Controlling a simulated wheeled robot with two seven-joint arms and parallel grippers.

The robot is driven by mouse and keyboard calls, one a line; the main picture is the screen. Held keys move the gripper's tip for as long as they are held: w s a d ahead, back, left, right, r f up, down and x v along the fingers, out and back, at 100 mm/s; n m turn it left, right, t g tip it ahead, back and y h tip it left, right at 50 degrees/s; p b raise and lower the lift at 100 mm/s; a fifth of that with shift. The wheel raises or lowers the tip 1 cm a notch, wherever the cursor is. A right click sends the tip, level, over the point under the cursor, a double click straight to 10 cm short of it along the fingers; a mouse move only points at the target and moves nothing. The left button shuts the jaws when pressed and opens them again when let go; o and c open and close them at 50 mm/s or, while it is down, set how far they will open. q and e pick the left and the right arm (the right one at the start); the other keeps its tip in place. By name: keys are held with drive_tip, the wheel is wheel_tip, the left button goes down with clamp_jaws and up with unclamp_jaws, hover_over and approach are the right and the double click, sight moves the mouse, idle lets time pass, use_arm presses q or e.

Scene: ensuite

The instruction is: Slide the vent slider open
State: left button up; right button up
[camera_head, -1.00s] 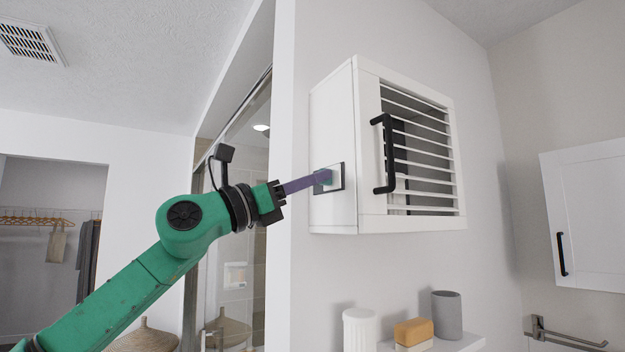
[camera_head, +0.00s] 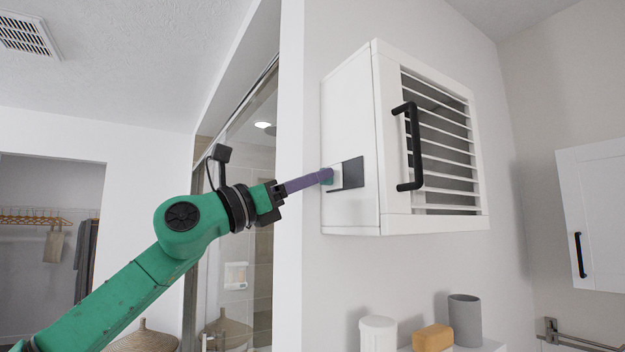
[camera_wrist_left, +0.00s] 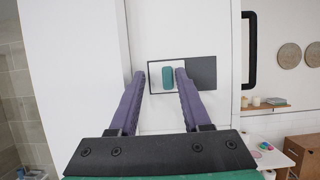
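The vent slider is a white plate (camera_head: 337,176) with a teal knob (camera_wrist_left: 168,77), set in a dark frame on the side wall of the white cabinet (camera_head: 352,110). In the left wrist view, the plate is at the left of the frame and a dark opening (camera_wrist_left: 201,72) shows at the right. My left gripper (camera_head: 328,176) has its purple fingers on either side of the knob; it also shows in the left wrist view (camera_wrist_left: 161,76). The fingers are apart, with a gap on the left; the right finger is close to the knob, contact unclear. My right gripper is out of view.
The cabinet's slatted front has a black handle (camera_head: 411,147). Below it, a shelf holds a white jar (camera_head: 377,335), an orange block (camera_head: 432,338) and a grey cup (camera_head: 465,320). A glass shower enclosure (camera_head: 240,215) stands left of the wall.

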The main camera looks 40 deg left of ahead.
use_arm(q)
drive_tip(key=b+v, duration=1)
drive_tip(key=v, duration=0.4)
drive_tip(key=shift+s+f+b, duration=0.15)
drive_tip(key=shift+s+b, duration=0.1)
drive_tip(key=shift+b, duration=0.1)
